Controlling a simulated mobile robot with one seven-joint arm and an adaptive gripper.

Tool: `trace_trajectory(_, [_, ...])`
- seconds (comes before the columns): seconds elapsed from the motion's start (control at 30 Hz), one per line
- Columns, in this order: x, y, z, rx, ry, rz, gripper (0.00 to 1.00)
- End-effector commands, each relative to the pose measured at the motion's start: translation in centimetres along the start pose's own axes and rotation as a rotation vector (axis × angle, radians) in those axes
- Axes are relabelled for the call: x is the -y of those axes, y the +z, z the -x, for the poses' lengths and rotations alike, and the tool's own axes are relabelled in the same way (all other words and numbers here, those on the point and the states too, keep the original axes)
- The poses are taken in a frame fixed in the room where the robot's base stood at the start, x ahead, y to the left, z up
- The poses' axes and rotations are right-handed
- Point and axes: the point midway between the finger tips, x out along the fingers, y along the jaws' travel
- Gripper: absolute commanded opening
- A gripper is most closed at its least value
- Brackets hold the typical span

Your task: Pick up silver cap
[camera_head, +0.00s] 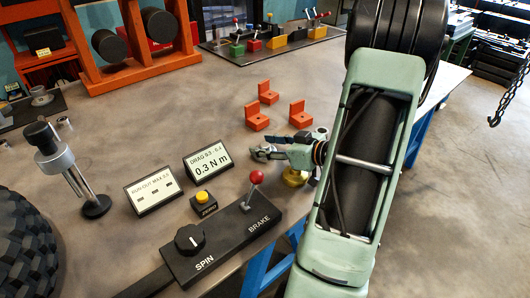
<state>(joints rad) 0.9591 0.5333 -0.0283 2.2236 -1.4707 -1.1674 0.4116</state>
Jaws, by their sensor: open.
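My gripper (262,148) reaches in from the right over the table, its fingers pointing left and apart, with nothing visible between them. I cannot tell for sure which thing is the silver cap. A small silvery cylinder (65,123) stands at the left, behind the dark-topped metal stand, well away from my gripper. Another small pale piece (5,144) shows at the left edge. A yellow round part (294,178) sits below my wrist and is partly hidden by it.
Orange brackets (257,118) stand just behind my gripper. In front are a black control box (215,245) with a red-knobbed lever, two display signs (209,161) and a yellow button (203,198). A metal stand (72,175) rises at left. The table's middle back is clear.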

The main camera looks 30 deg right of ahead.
Motion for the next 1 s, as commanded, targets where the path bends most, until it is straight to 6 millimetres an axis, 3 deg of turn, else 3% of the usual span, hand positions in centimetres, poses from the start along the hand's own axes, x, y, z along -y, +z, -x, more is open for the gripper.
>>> trace_trajectory(0.27, [-0.07,-0.03,-0.39,0.0,0.002,0.0,0.43])
trace_trajectory(0.67, [-0.06,0.04,-0.36,0.002,0.002,0.0,0.0])
trace_trajectory(1.0, [-0.06,-0.12,-0.26,0.003,0.002,0.0,0.0])
